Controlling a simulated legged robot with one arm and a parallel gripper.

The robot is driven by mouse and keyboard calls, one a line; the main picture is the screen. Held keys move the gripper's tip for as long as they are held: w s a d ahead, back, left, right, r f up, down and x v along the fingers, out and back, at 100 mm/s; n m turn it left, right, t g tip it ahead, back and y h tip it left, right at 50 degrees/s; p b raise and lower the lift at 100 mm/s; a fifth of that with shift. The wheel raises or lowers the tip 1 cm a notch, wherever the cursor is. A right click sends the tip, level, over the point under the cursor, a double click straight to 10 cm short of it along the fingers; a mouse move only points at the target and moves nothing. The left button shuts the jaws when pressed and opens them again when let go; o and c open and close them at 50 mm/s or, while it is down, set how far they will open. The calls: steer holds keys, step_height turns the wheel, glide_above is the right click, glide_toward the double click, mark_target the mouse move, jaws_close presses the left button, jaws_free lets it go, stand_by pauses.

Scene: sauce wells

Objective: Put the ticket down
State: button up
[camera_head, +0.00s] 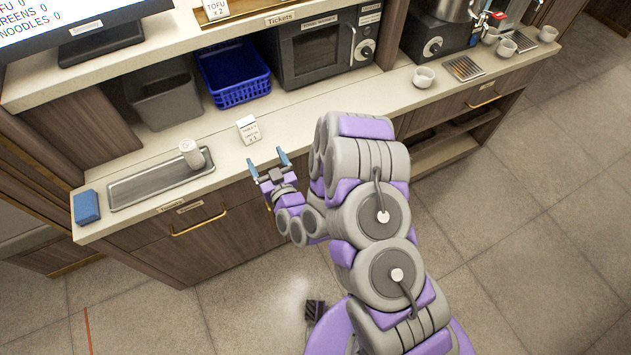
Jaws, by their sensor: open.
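A small white ticket (249,130) with dark print stands on the pale counter (222,124), near its front edge. Its print is too small to read in full. My gripper (267,164) is open, with its two blue-tipped fingers pointing toward the counter's front edge. It is just in front of and slightly right of the ticket, apart from it, and nothing shows between the fingers. Another white ticket (216,9) reading "TOFU x 2" stands on the upper shelf by the label "Tickets" (280,19).
A metal tray (150,190) with a white cup-like container (191,153) and a blue block (86,207) lie at left. A grey bin (165,98), blue basket (233,74) and microwave (315,50) stand behind. A white cup (424,77) and grate (463,68) are at right.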

steer(key=w+d+r+n+g+h, duration=0.1)
steer(key=w+d+r+g+h, duration=0.1)
steer(key=d+r+g, duration=0.4)
steer(key=s+d+r+m+g+h, duration=0.1)
steer(key=s+d+r+g+h, duration=0.1)
steer(key=s+d+r, duration=0.2)
steer(key=s+d+r+m+g+h, duration=0.1)
steer(key=s+d+r+g+h, duration=0.1)
steer(key=s+d, duration=0.6)
steer(key=s+d+r+m+g+h, duration=0.2)
steer(key=s+d+r, duration=0.3)
steer(key=d, duration=0.5)
steer(key=shift+s+r+g+h, duration=0.35)
steer(key=shift+s+g, duration=0.35)
steer(key=shift+s, duration=0.4)
steer(key=shift+o, duration=0.3)
steer(key=s+d+r+m+g, duration=0.1)
steer(key=s+d+r, duration=0.1)
steer(key=s, duration=0.5)
steer(key=s+d+r+m+g, duration=0.2)
steer(key=s+r, duration=0.1)
steer(key=s, duration=0.4)
steer(key=shift+s+g, duration=0.3)
steer(key=shift+s, duration=0.05)
steer(key=shift+o, duration=0.2)
steer(key=shift+s+d+r+h, duration=0.1)
steer(key=shift+s+r+h, duration=0.05)
steer(key=shift+s+h, duration=0.15)
